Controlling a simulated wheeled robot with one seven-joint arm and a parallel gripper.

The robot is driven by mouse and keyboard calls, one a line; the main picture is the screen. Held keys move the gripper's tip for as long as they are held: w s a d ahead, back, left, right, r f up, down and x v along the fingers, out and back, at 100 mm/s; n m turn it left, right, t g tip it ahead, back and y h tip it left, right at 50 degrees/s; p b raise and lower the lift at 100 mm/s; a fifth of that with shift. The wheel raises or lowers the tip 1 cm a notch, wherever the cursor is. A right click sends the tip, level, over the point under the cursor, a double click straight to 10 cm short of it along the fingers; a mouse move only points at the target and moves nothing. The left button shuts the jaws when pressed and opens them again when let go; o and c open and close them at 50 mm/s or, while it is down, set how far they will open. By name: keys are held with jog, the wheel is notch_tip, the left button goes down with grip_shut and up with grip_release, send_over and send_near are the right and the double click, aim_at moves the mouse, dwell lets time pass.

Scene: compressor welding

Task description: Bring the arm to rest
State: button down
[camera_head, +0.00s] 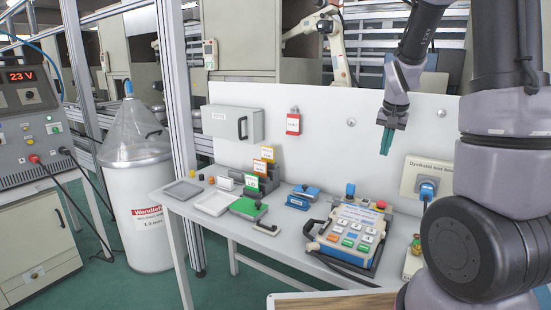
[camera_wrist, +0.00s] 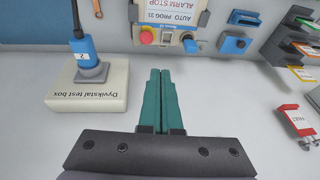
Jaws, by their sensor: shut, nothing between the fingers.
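My gripper (camera_head: 386,141) hangs in front of the white back panel, above the right part of the table, with its fingers pointing down. Its two green fingers lie together in the wrist view (camera_wrist: 160,75), with nothing between them. My arm comes in from the right side of the head view and bends down to the gripper. The gripper is apart from the table and from everything on it.
Below is a control pendant (camera_head: 347,235) on the table (camera_head: 285,240). A test box (camera_head: 425,178) with a blue plug is on the panel, close to my arm. A red padlock (camera_head: 293,122) and grey cabinet (camera_head: 236,123) are further left. The air around the gripper is clear.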

jog(key=s+a+r+n+t+y, duration=0.1)
jog(key=s+a+r, duration=0.5)
jog(key=s, duration=0.5)
jog(key=s+a+r+n+t+y, duration=0.1)
jog(key=s+a+r+t, duration=0.1)
jog(key=s+a+r, duration=0.4)
jog(key=s+r, duration=0.5)
jog(key=s, duration=0.1)
jog(key=shift+n+y, duration=0.3)
jog(key=shift+y, duration=0.1)
jog(key=shift+d, duration=0.1)
